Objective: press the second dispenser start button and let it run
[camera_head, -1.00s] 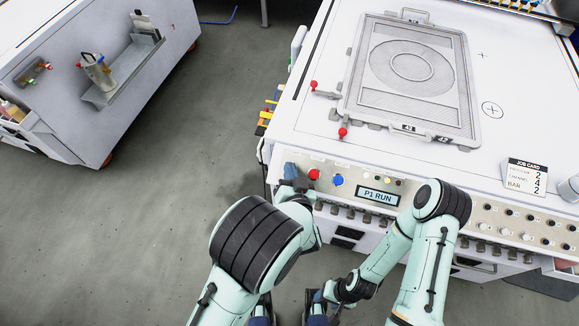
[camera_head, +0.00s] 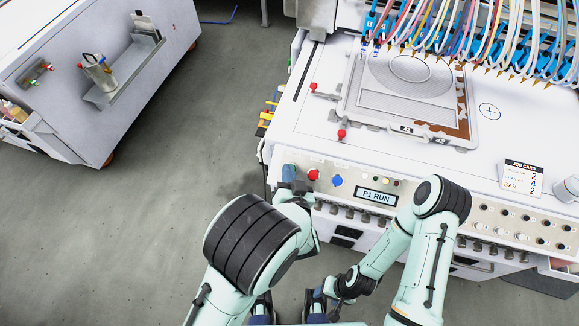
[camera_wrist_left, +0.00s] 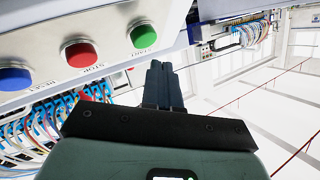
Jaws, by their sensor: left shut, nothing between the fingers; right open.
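The green START button (camera_wrist_left: 143,35) shows in the left wrist view, beside the red STOP button (camera_wrist_left: 81,54) and the blue RESET button (camera_wrist_left: 13,77). The red button (camera_head: 313,174) and blue button (camera_head: 337,180) also show in the head view; START is hidden there by my left gripper (camera_head: 289,173). My left gripper is shut and empty, its fingertips (camera_wrist_left: 157,66) close to START; contact cannot be told. The display (camera_head: 376,196) reads "P1 RUN". My right gripper (camera_head: 322,296) is open, low in front of the machine. A nozzle gantry (camera_head: 470,35) hangs over the tray (camera_head: 362,105), with brown material along its right side.
A job card (camera_head: 523,177) stands at the right of the white tabletop. Two red-knobbed clamps (camera_head: 341,134) sit at the tray's left side. A separate white cabinet (camera_head: 60,60) stands at the left, with clear floor between.

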